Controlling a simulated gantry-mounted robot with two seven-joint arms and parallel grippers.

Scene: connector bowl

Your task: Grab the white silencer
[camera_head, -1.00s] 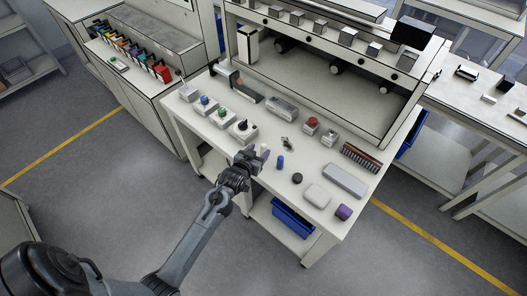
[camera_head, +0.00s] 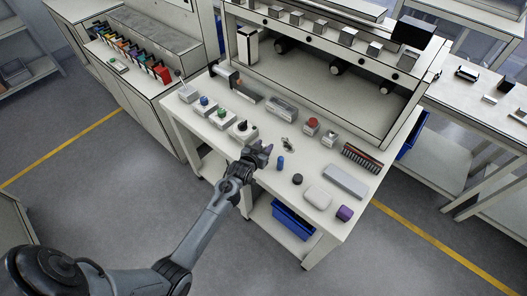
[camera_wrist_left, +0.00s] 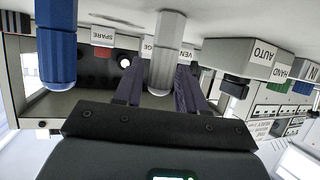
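The white silencer (camera_wrist_left: 167,55) is a pale ribbed cylinder in the left wrist view, which looks upside down. It stands between the two dark fingers of my left gripper (camera_wrist_left: 160,88). The fingers are apart, with a gap visible on its left side; I cannot tell whether the right finger touches it. In the head view my left gripper (camera_head: 264,152) is low at the front edge of the white table (camera_head: 262,182) and hides the silencer. A blue cylinder (camera_head: 281,163) stands just right of the gripper and also shows in the left wrist view (camera_wrist_left: 57,45). My right gripper is not in view.
A black round piece (camera_head: 297,179), a white rounded box (camera_head: 318,197) and a purple piece (camera_head: 344,213) lie to the right. A box with a black knob (camera_head: 242,131) is close behind left. Button boxes and a red-button box (camera_head: 311,125) stand farther back.

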